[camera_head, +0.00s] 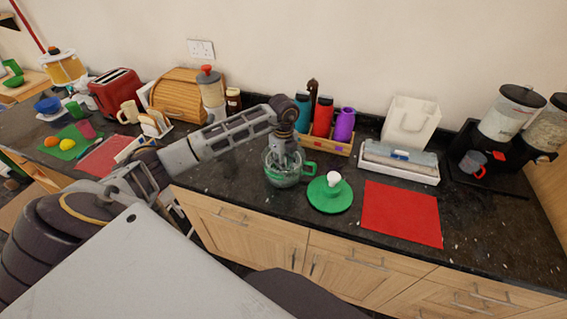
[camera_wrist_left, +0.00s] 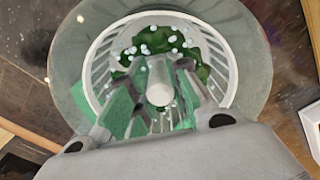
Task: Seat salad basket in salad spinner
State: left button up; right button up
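The clear salad spinner bowl (camera_head: 283,180) with a green handle stands on the counter. My left gripper (camera_head: 287,158) points down into it. In the left wrist view, the white slatted salad basket (camera_wrist_left: 232,72) shows inside the bowl's wide clear rim (camera_wrist_left: 258,72). It holds green leaves and small white bits. My left gripper's fingers (camera_wrist_left: 162,82) straddle the basket's white central post (camera_wrist_left: 160,94); whether they press on it cannot be told. The basket's underside is hidden. The green lid (camera_head: 325,202) with a white knob lies right of the bowl. My right gripper is not in view.
A red mat (camera_head: 402,212) lies empty to the right. Behind are a wooden rack (camera_head: 325,145) of bottles, a white tray (camera_head: 398,168) and a white bin (camera_head: 410,122). Dispensers (camera_head: 498,130) stand far right. The counter's front edge is close to the bowl.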

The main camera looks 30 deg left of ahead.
pick_arm(q)
jog(key=o, duration=0.5)
jog(key=shift+c, duration=0.2)
jog(key=shift+r, duration=0.15)
jog(key=shift+r, duration=0.75)
notch_tip(320, 180, up, 10)
jog(key=b, duration=0.2)
jog(key=shift+r, duration=0.25)
jog(key=shift+s+f, duration=0.1)
